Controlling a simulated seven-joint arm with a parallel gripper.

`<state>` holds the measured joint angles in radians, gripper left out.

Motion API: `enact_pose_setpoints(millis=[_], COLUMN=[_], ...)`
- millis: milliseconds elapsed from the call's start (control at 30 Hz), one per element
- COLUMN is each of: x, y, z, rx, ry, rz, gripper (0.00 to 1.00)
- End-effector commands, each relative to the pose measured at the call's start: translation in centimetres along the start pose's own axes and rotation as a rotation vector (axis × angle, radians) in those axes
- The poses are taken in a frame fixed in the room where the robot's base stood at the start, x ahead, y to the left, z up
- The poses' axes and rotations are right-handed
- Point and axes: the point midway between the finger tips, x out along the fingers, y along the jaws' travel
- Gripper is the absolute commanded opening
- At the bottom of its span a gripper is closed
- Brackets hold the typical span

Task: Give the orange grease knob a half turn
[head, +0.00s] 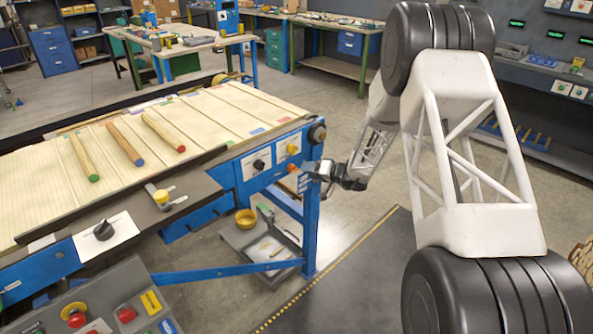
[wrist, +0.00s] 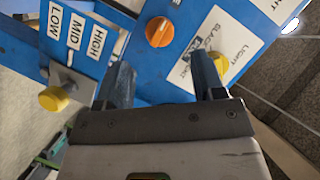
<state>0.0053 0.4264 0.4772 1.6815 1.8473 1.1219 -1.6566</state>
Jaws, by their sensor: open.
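The orange grease knob (wrist: 159,31) is a round knob with a pointer mark on a blue panel, seen in the wrist view at the upper middle. In the head view the orange knob (head: 293,168) shows as a small spot on the blue end frame of the bench. My gripper (wrist: 165,75) is open and empty in the wrist view, its two dark fingers pointing toward the panel. The knob lies beyond the fingertips, between their lines, and appears untouched. In the head view my gripper (head: 312,172) is just right of the knob, close to the panel.
A yellow knob (wrist: 217,63) by a white label sits near the right finger. A yellow-ended lever (wrist: 54,98) with a LOW, MID, HIGH plate (wrist: 76,36) is left of the left finger. Wooden rods (head: 127,145) lie on the bench top. Open floor lies right of the bench.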

Motion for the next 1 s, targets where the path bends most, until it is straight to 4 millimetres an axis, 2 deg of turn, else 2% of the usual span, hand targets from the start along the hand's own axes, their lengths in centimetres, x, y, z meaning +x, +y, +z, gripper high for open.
enact_pose_setpoints(millis=[300,500,967,1000], x=[3.8,5.6,6.3,6.3], y=[0.0,0.0,0.0,0.0], z=[0.1,0.1,0.1,0.1], rx=[0.0,0.001,0.001,0.001], ry=[-0.002,-0.001,-0.001,-0.001], rz=[-0.001,0.0,0.0,0.0], gripper=[0.63,0.63,0.63,0.57])
